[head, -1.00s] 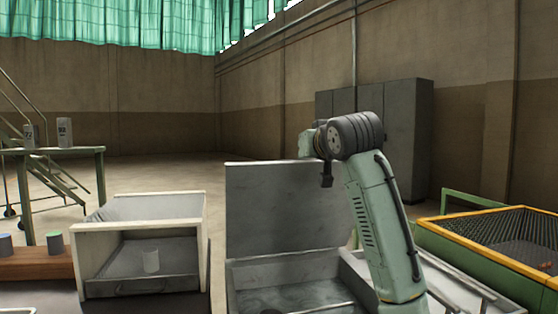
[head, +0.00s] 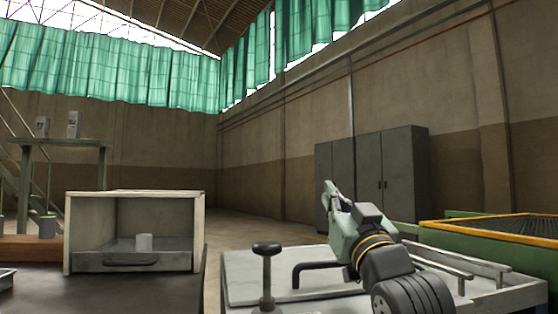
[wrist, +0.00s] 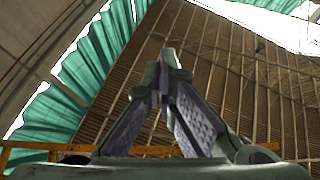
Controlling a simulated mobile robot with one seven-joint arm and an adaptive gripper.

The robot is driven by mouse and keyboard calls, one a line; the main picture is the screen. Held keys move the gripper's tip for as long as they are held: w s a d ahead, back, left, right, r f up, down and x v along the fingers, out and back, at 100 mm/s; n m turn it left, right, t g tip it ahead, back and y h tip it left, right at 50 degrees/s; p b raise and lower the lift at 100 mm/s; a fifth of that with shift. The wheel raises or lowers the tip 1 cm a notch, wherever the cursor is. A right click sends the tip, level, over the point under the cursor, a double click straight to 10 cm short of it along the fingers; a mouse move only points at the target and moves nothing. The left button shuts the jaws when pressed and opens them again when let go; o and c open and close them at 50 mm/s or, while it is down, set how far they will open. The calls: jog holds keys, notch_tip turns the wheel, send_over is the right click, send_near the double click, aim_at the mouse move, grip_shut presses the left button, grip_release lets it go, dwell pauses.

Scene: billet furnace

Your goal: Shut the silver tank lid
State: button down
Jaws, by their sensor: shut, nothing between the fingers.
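The silver tank lid (head: 240,268) lies flat and level over the tank at the lower middle of the head view, and no raised panel shows. A dark bent handle (head: 315,266) and a black knob on a post (head: 267,250) stand at its top. My gripper (head: 328,186) is above and to the right of the lid, apart from it, pointing up. In the wrist view its fingers (wrist: 167,62) meet at the tips, with nothing between them, against the roof. My forearm hides part of the tank's right side.
A green bin with a yellow rim (head: 475,228) is at the right. Grey cabinets (head: 372,175) stand behind. Open floor shows between the box and tank.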

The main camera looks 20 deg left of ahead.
jog(key=shift+s+d+f+b, duration=0.25)
jog(key=shift+s+f+b, duration=0.1)
jog(key=shift+f, duration=0.35)
jog(key=shift+s+d+f+b, duration=0.25)
jog(key=shift+f+b, duration=0.1)
jog(key=shift+f, duration=0.35)
jog(key=shift+a, duration=0.1)
notch_tip(320, 180, up, 10)
